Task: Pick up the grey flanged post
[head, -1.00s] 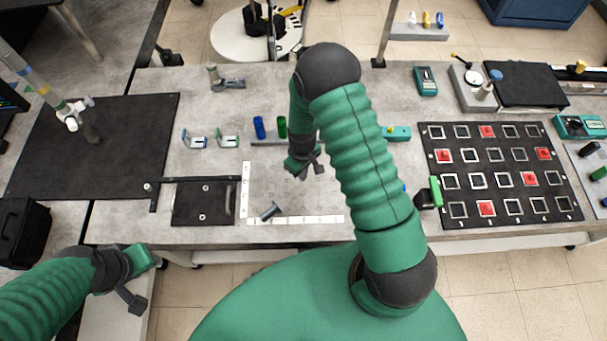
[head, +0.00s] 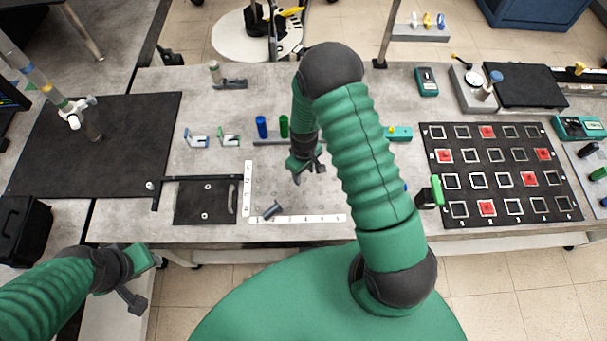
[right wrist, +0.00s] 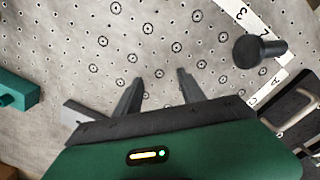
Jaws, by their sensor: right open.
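The grey flanged post (head: 272,210) lies on its side on the pale hole-dotted part of the table, by the corner of the white ruler strips. In the right wrist view the post (right wrist: 262,50) is at the upper right, with its round flange toward the left and its stem toward the right. My right gripper (head: 308,173) is above the dotted area, to the right of and beyond the post. Its two fingers (right wrist: 158,85) are apart with nothing between them. My left gripper (head: 140,285) is at the lower left, off the table's front edge; its jaw opening is unclear.
White ruler strips (head: 300,218) border the dotted area. A black plate with a handle (head: 205,202) lies left of the post. Blue and green cylinders (head: 262,127) stand behind. A black board with square frames (head: 500,175) is at right. Dotted surface around the post is mostly clear.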

